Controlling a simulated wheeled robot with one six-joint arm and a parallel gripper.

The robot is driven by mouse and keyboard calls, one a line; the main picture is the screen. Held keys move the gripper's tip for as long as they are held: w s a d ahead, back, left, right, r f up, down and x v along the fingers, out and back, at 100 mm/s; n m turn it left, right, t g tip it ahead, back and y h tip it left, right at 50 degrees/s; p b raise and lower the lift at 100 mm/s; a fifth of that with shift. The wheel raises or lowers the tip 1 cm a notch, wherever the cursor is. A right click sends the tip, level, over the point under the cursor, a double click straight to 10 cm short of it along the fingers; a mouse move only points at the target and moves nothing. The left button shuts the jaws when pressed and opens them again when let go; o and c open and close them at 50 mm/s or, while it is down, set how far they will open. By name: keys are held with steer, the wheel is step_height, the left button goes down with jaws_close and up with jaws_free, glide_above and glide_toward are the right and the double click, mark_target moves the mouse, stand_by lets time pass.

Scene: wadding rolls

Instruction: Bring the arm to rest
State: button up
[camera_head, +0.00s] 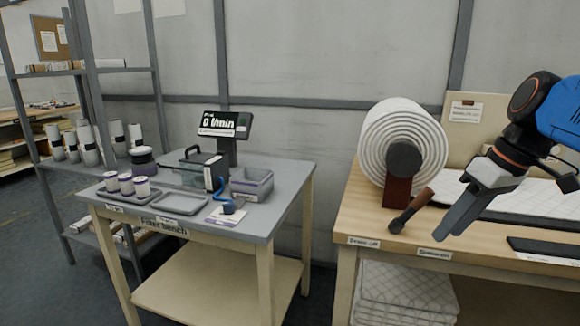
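My arm comes in at the right edge with a blue link. My gripper (452,233) hangs over the right wooden table (387,237), its grey fingers pointing down and to the left. The fingers overlap from this angle, so their gap cannot be made out. I see nothing held between them. A large white wadding roll (378,140) stands on its stand at the left of this table, left of my gripper. A brown-handled tool (412,209) with a dark end lies in front of the roll, just left of the fingers.
A white sheet (535,203) and a dark bar (545,248) lie on the right table. The grey bench (285,188) at the left carries a display (222,125), trays, a bin (251,185) and small rolls. A floor gap separates the tables. Shelves stand far left.

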steer(key=s+a+f+m+t+h, duration=0.1)
steer(key=s+f+m, duration=0.1)
steer(key=s+f, duration=0.3)
steer(key=s+a+f+m+t+h, duration=0.1)
steer(key=s+f+m+h, duration=0.1)
steer(key=f, duration=1.1)
steer(key=s+m, duration=0.1)
steer(key=s, duration=0.1)
steer(key=shift+s+a+f, duration=0.2)
steer(key=shift+s+a, duration=0.15)
steer(key=shift+s, duration=0.05)
